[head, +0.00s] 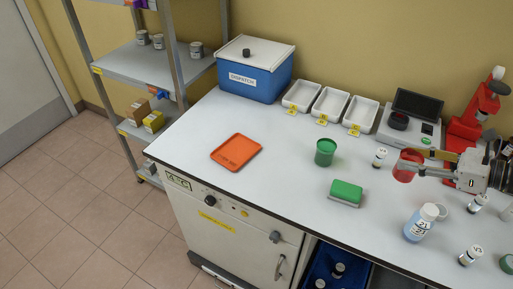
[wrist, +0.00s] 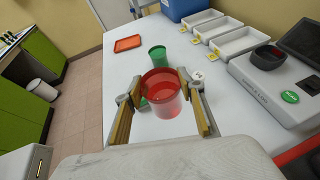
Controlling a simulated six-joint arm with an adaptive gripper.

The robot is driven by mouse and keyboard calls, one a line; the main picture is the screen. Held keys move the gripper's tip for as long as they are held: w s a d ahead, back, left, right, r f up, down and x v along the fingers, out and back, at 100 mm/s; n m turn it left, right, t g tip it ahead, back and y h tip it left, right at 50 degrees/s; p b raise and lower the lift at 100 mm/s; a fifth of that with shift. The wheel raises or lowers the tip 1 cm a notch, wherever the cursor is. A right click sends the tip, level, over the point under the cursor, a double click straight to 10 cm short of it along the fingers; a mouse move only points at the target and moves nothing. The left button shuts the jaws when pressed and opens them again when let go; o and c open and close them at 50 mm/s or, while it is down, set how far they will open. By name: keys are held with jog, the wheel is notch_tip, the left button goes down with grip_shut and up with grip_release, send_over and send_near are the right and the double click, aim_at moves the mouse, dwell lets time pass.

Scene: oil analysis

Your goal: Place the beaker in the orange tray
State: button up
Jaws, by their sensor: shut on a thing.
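The red, see-through beaker (head: 406,166) is held between the fingers of my gripper (head: 424,163) at the right of the head view. In the wrist view the beaker (wrist: 161,92) sits upright between the two yellow-padded fingers of my gripper (wrist: 162,103), which are shut on it. It looks raised above the white bench, though the exact height is hard to tell. The orange tray (head: 236,151) lies flat and empty near the bench's left front, well left of my gripper. It also shows far off in the wrist view (wrist: 128,43).
A green cup (head: 325,152) and a green-topped block (head: 346,192) stand between my gripper and the tray. A small vial (head: 380,157) is close beside the beaker. A blue box (head: 255,72), white trays (head: 329,104) and a scale (head: 409,123) line the back. Bottles (head: 420,222) stand at the front right.

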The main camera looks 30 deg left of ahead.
jog(key=s+a+n+g, duration=0.2)
jog(key=s+a, duration=0.1)
jog(key=a, duration=0.9)
jog(key=s+a+n+g, duration=0.2)
jog(key=a, duration=0.9)
jog(key=m+t, duration=0.1)
send_over(233, 159)
jog(key=shift+w+a+r, duration=0.1)
jog(key=shift+r, duration=0.3)
notch_tip(233, 159, down, 6)
jog(key=shift+f, duration=0.15)
jog(key=shift+f, duration=1.85)
